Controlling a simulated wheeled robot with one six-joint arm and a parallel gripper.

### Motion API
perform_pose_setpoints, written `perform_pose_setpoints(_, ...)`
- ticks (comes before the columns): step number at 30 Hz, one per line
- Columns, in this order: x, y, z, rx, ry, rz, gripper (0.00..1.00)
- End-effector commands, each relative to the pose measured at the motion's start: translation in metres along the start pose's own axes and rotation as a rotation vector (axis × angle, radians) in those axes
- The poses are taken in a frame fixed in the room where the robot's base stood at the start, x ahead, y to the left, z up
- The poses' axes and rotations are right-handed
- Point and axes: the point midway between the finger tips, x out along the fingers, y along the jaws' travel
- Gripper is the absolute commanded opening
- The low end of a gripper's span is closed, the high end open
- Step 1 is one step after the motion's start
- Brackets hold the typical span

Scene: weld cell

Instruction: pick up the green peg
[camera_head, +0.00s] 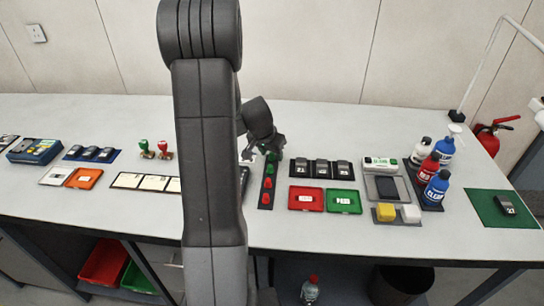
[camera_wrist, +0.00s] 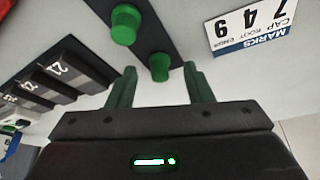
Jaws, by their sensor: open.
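In the wrist view one green peg (camera_wrist: 160,67) shows between my fingertips, and another green peg (camera_wrist: 126,25) stands farther along the rack. My gripper (camera_wrist: 160,74) is open, its two green fingers either side of the nearer peg in the picture. No contact with it is visible. The gripper also shows over the rack's far end (camera_head: 272,148).
Dark numbered blocks (camera_head: 320,169) stand right of the rack, with a red tray (camera_head: 293,205) and a green tray (camera_head: 344,210) in front. Bottles (camera_head: 433,190) stand farther right. A white label card (camera_wrist: 250,29) lies beside the rack. My arm hides part of the bench.

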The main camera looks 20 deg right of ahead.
Motion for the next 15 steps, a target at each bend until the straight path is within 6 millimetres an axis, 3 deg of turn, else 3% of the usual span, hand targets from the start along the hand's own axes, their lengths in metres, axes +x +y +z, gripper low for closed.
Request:
perform_pose_setpoints(8,0.0033,-0.0001,-0.0001,0.0,0.0,-0.001,0.46)
perform_pose_setpoints(15,0.0031,-0.0002,0.0,0.0,0.0,-0.001,0.03)
